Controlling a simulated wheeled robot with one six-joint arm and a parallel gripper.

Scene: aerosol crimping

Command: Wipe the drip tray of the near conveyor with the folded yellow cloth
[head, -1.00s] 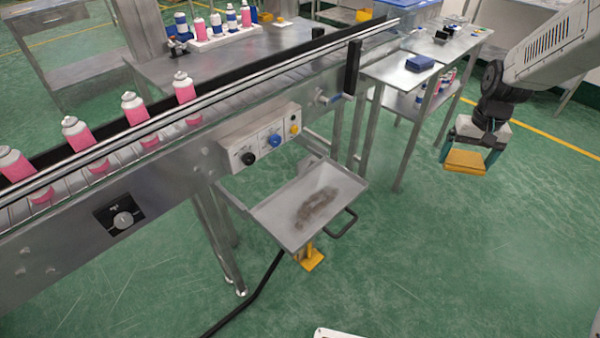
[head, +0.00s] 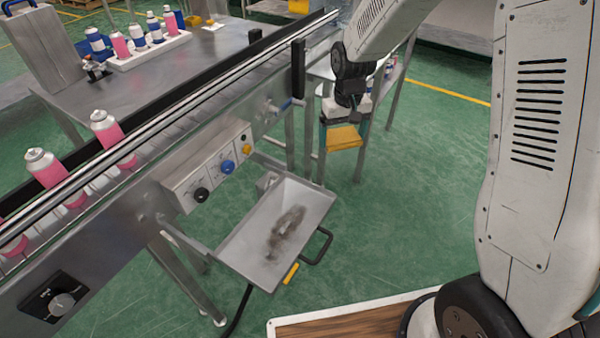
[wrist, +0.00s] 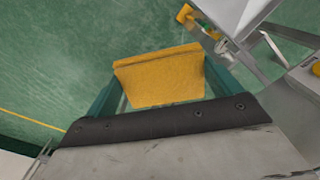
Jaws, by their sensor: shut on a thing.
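The drip tray (head: 250,242) hangs off the side of the near conveyor (head: 146,195), below its control box. A dark grey-brown smear lies on the tray's middle. The tray has a black loop handle at its right side. My gripper (head: 343,136) is shut on the folded yellow cloth (head: 343,138) and holds it in the air, above and to the right of the tray, apart from it. In the wrist view the cloth (wrist: 160,78) sits between the two green fingers, with green floor behind it.
The control box (head: 215,165) with black, blue and yellow knobs juts out above the tray. A black upright post (head: 298,68) stands on the conveyor edge. Pink cans (head: 112,135) stand on the belt. The floor right of the tray is clear.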

